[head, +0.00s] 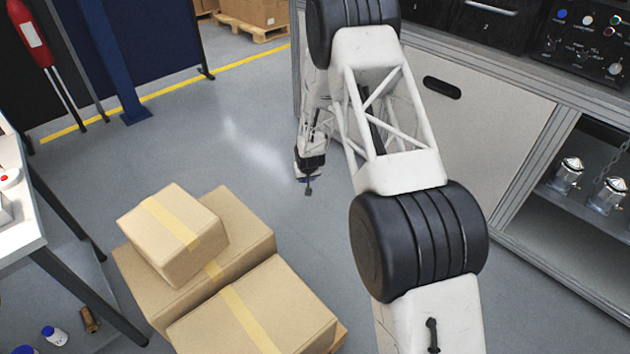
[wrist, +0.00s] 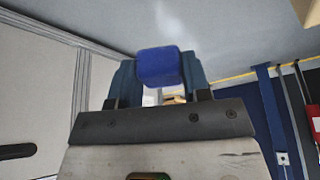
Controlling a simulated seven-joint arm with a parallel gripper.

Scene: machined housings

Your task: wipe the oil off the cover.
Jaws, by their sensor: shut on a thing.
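My gripper (wrist: 158,78) is shut on a blue block with rounded edges (wrist: 159,66), which sits between the two fingertips in the wrist view. In the head view my gripper (head: 308,180) is small and hangs over the grey floor, left of the workbench cabinet. The block is too small and dark there to make out well. I see no cover and no oil in either view.
Cardboard boxes (head: 265,315) are stacked at the lower left. A workbench cabinet (head: 480,110) with metal canisters (head: 567,174) on its shelf stands at the right. A white table (head: 15,200) is at the left edge. The floor (head: 240,130) between is clear.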

